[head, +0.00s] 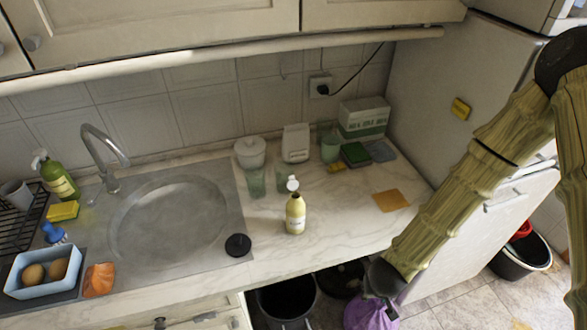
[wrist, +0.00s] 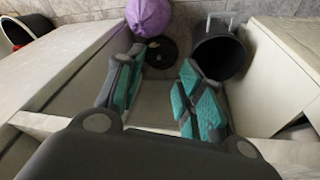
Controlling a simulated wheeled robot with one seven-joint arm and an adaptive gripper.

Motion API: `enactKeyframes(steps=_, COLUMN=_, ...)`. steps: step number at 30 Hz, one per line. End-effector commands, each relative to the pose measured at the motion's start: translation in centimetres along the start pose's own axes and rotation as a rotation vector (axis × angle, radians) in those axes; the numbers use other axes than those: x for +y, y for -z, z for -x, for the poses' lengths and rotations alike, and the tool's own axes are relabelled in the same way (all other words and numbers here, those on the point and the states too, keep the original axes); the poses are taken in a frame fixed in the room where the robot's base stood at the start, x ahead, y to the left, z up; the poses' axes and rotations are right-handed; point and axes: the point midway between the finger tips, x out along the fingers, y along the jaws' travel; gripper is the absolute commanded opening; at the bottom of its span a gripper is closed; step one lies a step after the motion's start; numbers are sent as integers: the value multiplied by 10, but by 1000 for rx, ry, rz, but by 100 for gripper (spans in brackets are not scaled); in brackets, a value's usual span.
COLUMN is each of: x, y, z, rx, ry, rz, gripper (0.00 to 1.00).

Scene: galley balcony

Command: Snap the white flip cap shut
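A pale yellow bottle (head: 295,216) stands upright on the marble counter, right of the sink. Its white flip cap (head: 292,184) is at the top and looks raised, with a round lid tilted up above the neck. My gripper (head: 383,296) is at the counter's front edge, to the right of and lower than the bottle, and apart from it. In the wrist view my gripper (wrist: 162,62) points down toward the floor, its two teal-padded fingers spread with nothing between them. The bottle is not in the wrist view.
A green glass (head: 256,183), a white canister (head: 250,153) and a white box (head: 295,143) stand behind the bottle. A black sink stopper (head: 238,245) lies left of it. An orange cloth (head: 391,200) lies right. A purple bag (head: 372,314) and a dark bin (head: 286,300) are below the counter.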

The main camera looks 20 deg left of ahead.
Motion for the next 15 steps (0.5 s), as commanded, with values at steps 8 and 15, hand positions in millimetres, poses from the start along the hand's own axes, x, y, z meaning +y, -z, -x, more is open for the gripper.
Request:
enactKeyframes(steps=8, x=-65, y=126, z=80, rx=75, ry=21, rz=113, gripper=38)
enactKeyframes(steps=15, x=-132, y=209, z=185, rx=114, ry=103, rz=235, gripper=38)
